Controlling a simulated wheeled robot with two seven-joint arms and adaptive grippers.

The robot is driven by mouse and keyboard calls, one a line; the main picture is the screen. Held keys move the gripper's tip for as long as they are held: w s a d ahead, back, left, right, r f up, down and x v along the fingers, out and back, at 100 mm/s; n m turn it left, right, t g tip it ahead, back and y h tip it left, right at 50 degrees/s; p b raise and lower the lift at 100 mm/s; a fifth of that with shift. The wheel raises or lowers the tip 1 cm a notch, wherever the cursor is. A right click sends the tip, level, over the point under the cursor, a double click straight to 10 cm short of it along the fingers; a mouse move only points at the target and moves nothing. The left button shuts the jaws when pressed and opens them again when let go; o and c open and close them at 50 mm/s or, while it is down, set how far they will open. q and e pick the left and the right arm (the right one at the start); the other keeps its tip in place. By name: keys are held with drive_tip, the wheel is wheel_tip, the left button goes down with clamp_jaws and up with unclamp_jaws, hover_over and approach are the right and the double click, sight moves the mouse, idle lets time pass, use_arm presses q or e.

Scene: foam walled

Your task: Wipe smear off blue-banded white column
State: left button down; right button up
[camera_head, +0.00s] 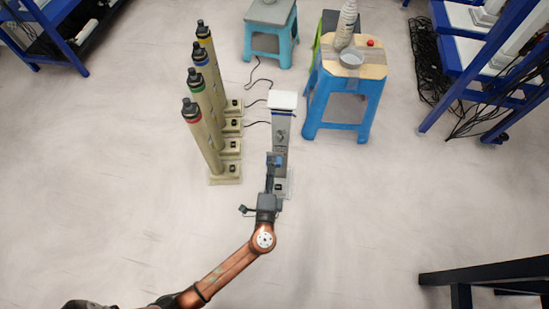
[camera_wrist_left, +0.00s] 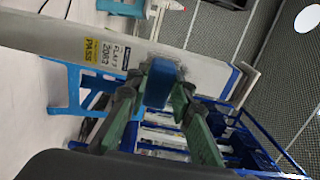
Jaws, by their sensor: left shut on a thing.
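The white column (camera_head: 281,125) with a blue band stands upright on the floor, in the middle of the head view. In the left wrist view the column (camera_wrist_left: 75,45) lies sideways across the top left, with a printed label (camera_wrist_left: 107,52). My left gripper (camera_head: 273,165) is in front of the column's lower half. Its green fingers are shut on a small blue block (camera_wrist_left: 160,82), which overlaps the column in view; I cannot tell if they touch. A greyish mark (camera_head: 280,135) shows on the column's front, too small to identify surely. My right gripper is not in view.
Several beige columns (camera_head: 212,120) with coloured bands stand in a row to the left. A blue stool (camera_head: 316,105) with a bowl (camera_head: 351,59) stands to the right, and another stool (camera_head: 270,15) behind. Black cables (camera_head: 257,84) lie nearby. The front floor is mostly clear.

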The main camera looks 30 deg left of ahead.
sight(273, 138)
use_arm(q)
drive_tip(key=shift+w+a+r, duration=0.2)
drive_tip(key=shift+w, duration=0.05)
drive_tip(key=shift+w+a+f, duration=0.2)
drive_tip(key=shift+w+a, duration=0.35)
drive_tip(key=shift+w, duration=0.3)
drive_tip(key=shift+x, duration=1.1)
drive_tip(key=shift+w+a, duration=0.2)
drive_tip(key=shift+w, duration=0.2)
drive_tip(key=shift+x, duration=2.25)
